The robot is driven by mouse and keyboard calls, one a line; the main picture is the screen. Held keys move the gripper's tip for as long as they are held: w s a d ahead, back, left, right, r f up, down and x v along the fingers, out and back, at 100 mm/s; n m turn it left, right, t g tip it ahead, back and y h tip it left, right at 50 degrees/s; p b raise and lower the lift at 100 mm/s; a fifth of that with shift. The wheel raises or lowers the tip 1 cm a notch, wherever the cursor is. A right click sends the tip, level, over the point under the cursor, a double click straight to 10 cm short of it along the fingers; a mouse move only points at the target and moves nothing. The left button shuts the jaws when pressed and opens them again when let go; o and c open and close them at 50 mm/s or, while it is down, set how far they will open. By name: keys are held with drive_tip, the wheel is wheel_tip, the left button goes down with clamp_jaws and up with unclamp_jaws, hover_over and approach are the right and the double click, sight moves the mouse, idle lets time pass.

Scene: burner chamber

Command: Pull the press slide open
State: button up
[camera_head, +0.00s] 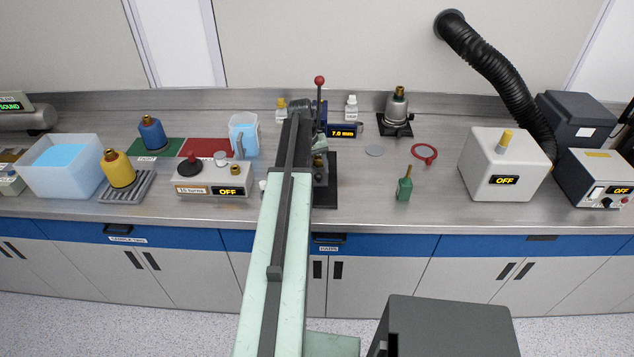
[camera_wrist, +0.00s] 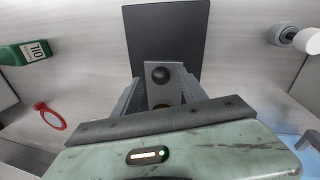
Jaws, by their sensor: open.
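The press stands at the middle of the bench, largely hidden behind my arm. In the head view its red-knobbed lever (camera_head: 319,81), its "7.0 mm" display (camera_head: 342,132) and its black base plate (camera_head: 327,192) show. The base plate (camera_wrist: 168,35) is also in the wrist view. There, my gripper (camera_wrist: 158,85) is open over the press, with its fingers on both sides of a grey part bearing a round dark knob (camera_wrist: 160,75). I cannot tell whether the fingers touch it, or whether this part is the slide. A brass-coloured piece shows below the knob, partly hidden by my wrist.
A turns counter box (camera_head: 212,182) and a blue-filled jug (camera_head: 243,134) stand left. A white OFF-marked box (camera_head: 505,165) is farther right. Bench between bottle and box is clear.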

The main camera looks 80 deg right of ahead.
drive_tip(key=f, duration=0.1)
drive_tip(key=f+b, duration=0.1)
drive_tip(key=shift+s+f, duration=0.2)
drive_tip(key=shift+f, duration=0.15)
drive_tip(key=shift+r, duration=0.15)
clamp_jaws()
idle(1.0)
